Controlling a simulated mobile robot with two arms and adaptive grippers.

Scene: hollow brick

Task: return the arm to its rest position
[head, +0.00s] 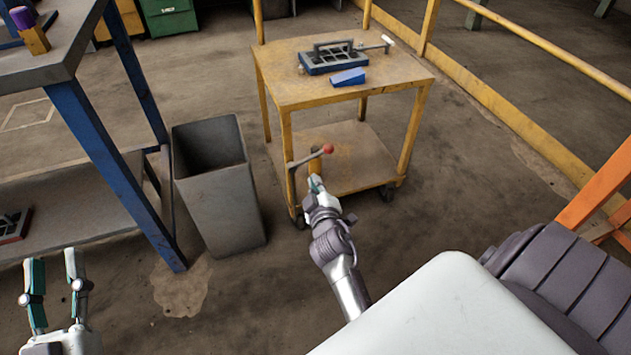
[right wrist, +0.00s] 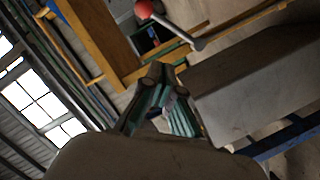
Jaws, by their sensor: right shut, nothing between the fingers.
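My right arm reaches from the lower right toward the yellow cart (head: 275,85) in the head view. Its gripper (head: 316,180) is shut and empty, low in front of the cart and just below a lever with a red knob (head: 328,149). In the right wrist view the fingers (right wrist: 158,72) are closed together, with the red knob (right wrist: 144,9) above them. I cannot tell whether they touch the lever. My left gripper (head: 54,262) is at the lower left, fingers upward and apart, with nothing between them.
A grey bin (head: 220,195) stands left of the right gripper, beside a blue-legged workbench (head: 95,135). On the cart top lie a dark metal mould (head: 335,62) and a blue block (head: 348,77). Yellow railings (head: 520,50) run behind. Floor right of the cart is clear.

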